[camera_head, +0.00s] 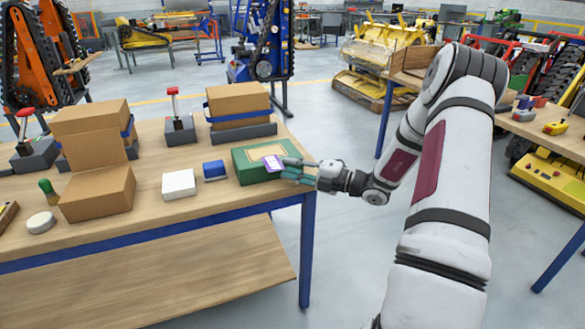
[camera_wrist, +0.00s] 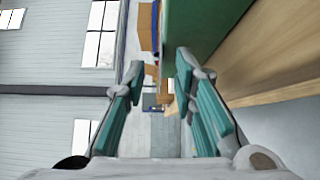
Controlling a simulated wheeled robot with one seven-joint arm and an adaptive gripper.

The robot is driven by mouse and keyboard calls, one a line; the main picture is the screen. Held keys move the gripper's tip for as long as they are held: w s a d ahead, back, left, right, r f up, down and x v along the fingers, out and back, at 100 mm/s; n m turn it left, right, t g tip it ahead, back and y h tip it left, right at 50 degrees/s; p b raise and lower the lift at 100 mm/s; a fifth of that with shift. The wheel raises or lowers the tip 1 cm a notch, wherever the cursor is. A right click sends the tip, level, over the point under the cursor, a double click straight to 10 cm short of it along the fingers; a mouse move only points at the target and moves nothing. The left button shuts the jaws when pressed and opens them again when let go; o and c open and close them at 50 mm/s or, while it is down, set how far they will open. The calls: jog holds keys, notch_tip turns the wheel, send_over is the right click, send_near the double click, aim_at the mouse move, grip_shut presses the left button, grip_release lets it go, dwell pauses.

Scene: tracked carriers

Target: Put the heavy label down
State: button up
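A small white and purple label (camera_head: 273,162) shows at the fingertips of my gripper (camera_head: 288,168), over the green box (camera_head: 245,168). I cannot tell whether it rests on the box or touches a finger. The green box lies at the right end of the wooden table and has a tan patch on top. In the wrist view, the teal fingers of my gripper (camera_wrist: 161,85) stand apart, with a clear gap between them and no label plainly visible there. The green box (camera_wrist: 205,25) is close beside the right-hand finger.
The table (camera_head: 215,200) also bears cardboard boxes (camera_head: 96,193), a white block (camera_head: 179,184), a blue block (camera_head: 214,170) and a red-handled tool (camera_head: 178,120). Some bare tabletop lies in front of the blocks. Another table (camera_head: 555,138) stands at the right, beyond my arm.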

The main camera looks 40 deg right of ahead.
jog(key=shift+r, duration=0.35)
jog(key=p+v, duration=0.2)
jog(key=v, duration=1)
jog(key=s+a+r+n+g+y, duration=0.1)
jog(key=s+a+r+n+g, duration=0.1)
jog(key=a+r+n+g, duration=0.45)
jog(key=s+a+r+n+g, duration=0.1)
jog(key=s+a+n+g, duration=0.2)
jog(key=a+n, duration=0.7)
jog(key=s+a+r+n+g+y, duration=0.15)
jog(key=a+r+n+g, duration=0.25)
jog(key=a+n, duration=0.45)
jog(key=s+a+r+n+g+h, duration=0.3)
jog(key=s+a+n+h, duration=0.2)
jog(key=s+a+n, duration=0.5)
jog(key=s+d+n+t+h, duration=0.2)
jog(key=s+d+n+h, duration=0.2)
jog(key=s+n, duration=0.7)
jog(key=shift+d+r+n+h, duration=0.2)
jog(key=shift+d+n+h, duration=0.2)
jog(key=shift+n+h, duration=0.7)
